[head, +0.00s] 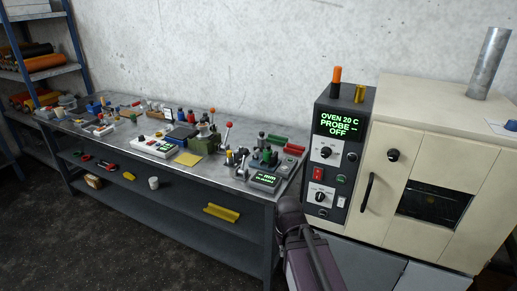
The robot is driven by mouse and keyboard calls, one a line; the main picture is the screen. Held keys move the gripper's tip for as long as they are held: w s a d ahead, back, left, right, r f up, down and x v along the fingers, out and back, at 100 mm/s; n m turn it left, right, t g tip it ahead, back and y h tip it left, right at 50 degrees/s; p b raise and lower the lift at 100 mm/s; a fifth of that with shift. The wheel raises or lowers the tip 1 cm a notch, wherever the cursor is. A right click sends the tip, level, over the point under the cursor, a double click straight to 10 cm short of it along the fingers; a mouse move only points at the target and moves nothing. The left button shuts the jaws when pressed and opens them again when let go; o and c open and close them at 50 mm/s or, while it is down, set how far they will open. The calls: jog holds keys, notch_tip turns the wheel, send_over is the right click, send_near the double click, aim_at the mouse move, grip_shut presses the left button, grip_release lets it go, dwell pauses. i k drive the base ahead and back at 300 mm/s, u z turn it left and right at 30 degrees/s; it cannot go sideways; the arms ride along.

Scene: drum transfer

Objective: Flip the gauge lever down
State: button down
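A gauge unit (265,180) with a lit green "mm" readout sits at the near right end of the workbench. Its smaller digits are too small to read. I cannot tell for sure that this lever belongs to the gauge. My dark purple arm shows at the bottom, right of the bench end. My gripper cannot be made out in this view.
An oven (430,170) with a control panel (338,150) reading "OFF" stands right. Shelving (38,75) stands left; the floor in front is clear.

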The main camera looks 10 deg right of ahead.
aim_at(244, 151)
jog(key=u, duration=0.15)
jog(key=i, duration=0.95)
jog(key=z, duration=0.1)
